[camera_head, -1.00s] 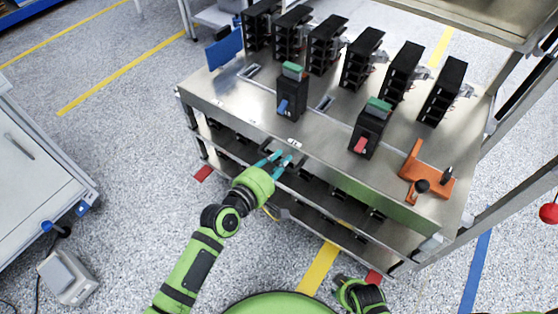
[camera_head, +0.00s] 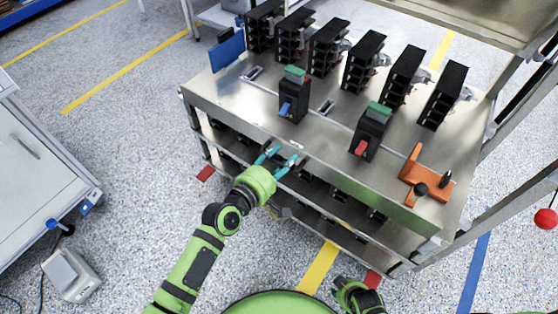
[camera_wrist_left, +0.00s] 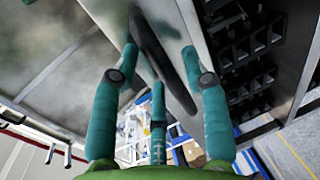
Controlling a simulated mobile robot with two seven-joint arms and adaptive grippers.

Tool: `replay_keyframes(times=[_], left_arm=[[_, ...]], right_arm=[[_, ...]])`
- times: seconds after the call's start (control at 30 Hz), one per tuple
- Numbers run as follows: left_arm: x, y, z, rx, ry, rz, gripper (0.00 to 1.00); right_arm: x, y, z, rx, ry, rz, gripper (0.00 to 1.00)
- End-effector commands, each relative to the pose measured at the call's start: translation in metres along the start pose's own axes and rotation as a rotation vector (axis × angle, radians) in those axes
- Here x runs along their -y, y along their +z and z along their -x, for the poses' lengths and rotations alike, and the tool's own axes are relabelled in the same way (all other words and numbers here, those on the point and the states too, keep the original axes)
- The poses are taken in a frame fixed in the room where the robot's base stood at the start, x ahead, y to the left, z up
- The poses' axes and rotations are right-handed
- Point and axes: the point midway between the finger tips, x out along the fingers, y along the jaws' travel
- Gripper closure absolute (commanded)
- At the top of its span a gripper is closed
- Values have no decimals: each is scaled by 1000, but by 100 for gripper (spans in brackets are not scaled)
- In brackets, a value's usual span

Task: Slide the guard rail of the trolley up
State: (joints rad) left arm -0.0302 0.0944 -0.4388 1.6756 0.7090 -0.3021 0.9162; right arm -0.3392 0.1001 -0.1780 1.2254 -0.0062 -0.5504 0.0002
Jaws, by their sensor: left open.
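The metal trolley (camera_head: 240,100) stands in front of me, with a flat front panel (camera_head: 375,190) along its near top edge; I take this for the guard rail. My left gripper (camera_head: 279,158) is open at this edge, its teal fingers spread. In the left wrist view, the open fingers (camera_wrist_left: 160,58) lie on either side of a dark elongated handle (camera_wrist_left: 150,42) next to the metal panel (camera_wrist_left: 178,78). I cannot tell whether any finger touches it.
On the trolley top stand a breaker with a blue lever (camera_head: 292,98), one with a red lever (camera_head: 368,135), and an orange fixture (camera_head: 422,180). Several black units line the back. A lower shelf (camera_head: 330,215) holds dark parts.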

Motion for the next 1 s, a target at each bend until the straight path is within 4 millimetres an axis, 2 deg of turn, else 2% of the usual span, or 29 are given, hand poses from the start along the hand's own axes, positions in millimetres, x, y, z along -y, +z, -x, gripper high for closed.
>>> replay_keyframes(times=[0.17, 0.6, 0.8, 1.0], left_arm=[[2, 0, 13, 0, -3, 1, 55], [1, 0, 100, 1, -2, -1, 55], [0, 0, 118, -1, 0, -1, 55], [-1, 0, 120, -1, 1, 0, 55]], right_arm=[[0, 1, 0, 1, 0, -1, 60], [0, 0, 0, 1, 0, -1, 60], [0, 0, 0, 1, 0, 0, 60], [0, 0, 0, 0, 0, 0, 60]])
